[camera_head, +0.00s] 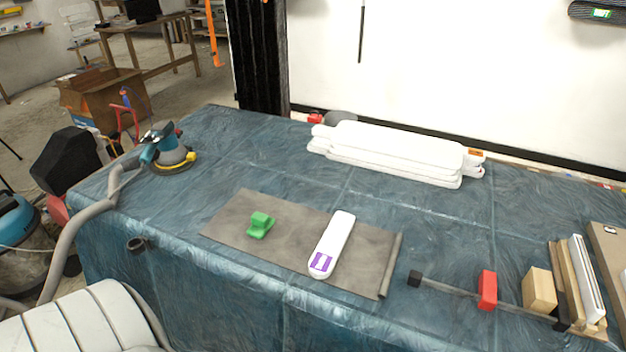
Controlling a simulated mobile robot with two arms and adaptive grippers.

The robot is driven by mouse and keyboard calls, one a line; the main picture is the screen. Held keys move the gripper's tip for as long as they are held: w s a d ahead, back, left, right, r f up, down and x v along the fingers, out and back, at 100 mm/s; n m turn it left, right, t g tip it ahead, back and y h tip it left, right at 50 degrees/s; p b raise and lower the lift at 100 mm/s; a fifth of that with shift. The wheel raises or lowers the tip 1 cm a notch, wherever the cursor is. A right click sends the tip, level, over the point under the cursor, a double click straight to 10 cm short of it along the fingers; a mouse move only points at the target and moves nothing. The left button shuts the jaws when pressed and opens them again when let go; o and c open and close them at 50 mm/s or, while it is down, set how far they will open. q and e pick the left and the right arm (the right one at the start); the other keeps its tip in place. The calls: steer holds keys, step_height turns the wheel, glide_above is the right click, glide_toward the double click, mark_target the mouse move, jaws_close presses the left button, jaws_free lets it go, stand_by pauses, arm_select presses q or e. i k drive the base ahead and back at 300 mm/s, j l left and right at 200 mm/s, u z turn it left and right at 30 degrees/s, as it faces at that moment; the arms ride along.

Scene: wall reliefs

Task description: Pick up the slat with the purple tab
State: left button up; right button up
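A white slat (335,240) with rounded ends lies slantwise on a grey-brown mat (220,227) on the table. A purple tab (320,262) sits at its near end. A stack of white slats (395,151) lies farther back on the table, with a small orange patch near its right end. Neither of my grippers shows in the head view.
A green block-like piece (260,225) stands on the mat left of the slat. A clamp bar with a red part (487,289) and a wooden block (539,290) lie at the right, beside upright boards. A sander (168,150) with a hose is at the left.

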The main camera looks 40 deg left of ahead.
mark_target(323, 260)
steer(key=i+j+u, duration=0.1)
steer(key=u, duration=0.9)
steer(key=z, duration=1.25)
steer(key=k+j+z, duration=0.3)
steer(key=j, duration=0.35)
steer(key=k+j+z, duration=0.3)
steer(key=j, duration=0.3)
steer(key=k+j+z, duration=0.3)
steer(key=k+j, duration=0.2)
